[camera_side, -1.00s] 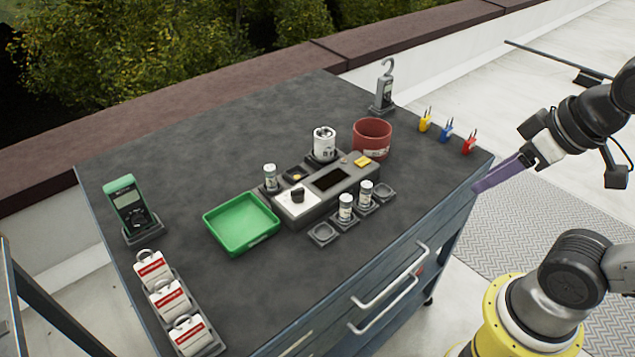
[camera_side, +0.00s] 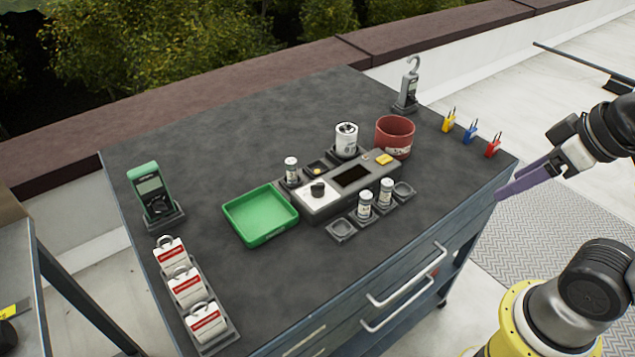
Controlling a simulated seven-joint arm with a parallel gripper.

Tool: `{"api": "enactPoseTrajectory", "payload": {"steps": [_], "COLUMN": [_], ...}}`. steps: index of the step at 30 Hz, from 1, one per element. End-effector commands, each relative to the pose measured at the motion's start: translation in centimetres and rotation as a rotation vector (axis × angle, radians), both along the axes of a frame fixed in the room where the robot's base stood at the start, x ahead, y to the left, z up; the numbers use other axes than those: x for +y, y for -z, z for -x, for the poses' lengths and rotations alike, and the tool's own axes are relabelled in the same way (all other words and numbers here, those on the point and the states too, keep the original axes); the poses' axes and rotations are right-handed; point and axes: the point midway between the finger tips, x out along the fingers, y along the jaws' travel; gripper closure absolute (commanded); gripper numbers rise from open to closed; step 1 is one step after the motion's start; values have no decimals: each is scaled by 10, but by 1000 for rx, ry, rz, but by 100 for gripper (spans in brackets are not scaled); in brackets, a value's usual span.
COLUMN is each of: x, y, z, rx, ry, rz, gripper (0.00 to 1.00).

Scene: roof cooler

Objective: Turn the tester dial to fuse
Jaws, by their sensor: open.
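The tester (camera_side: 352,176) is a long dark grey box near the middle of the dark worktop. It has a black display and a white panel (camera_side: 312,201) at its left end. A small black dial (camera_side: 317,189) sits on the white panel; its setting is too small to read. A green handheld meter (camera_side: 151,191) also stands at the left of the worktop in a dark holder. My gripper (camera_side: 508,190), with long purple fingers, is at the right edge of the cart, well apart from the tester. It is open and empty.
Cylindrical fuses (camera_side: 365,204) stand in holders around the tester, with a larger white canister (camera_side: 346,138) behind. A green tray (camera_side: 259,214) lies left and a red bin (camera_side: 394,136) behind right. Padlocks (camera_side: 470,132), a clamp meter (camera_side: 408,87) and red-white tags (camera_side: 186,286) line the edges.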

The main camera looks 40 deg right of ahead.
Motion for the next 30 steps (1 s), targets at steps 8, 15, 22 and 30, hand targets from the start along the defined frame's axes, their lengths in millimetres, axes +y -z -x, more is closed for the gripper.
{"api": "enactPoseTrajectory", "payload": {"steps": [8, 15, 22, 30], "x": [2, 16, 44, 92], "y": [-55, -100, -108, -65], "z": [-29, -98, -183, -274], "rx": [7, 81, 175, 296], "ry": [-234, -471, -697, -899], "rz": [117, 197, 246, 264], "gripper": [33, 33, 33, 33]}}
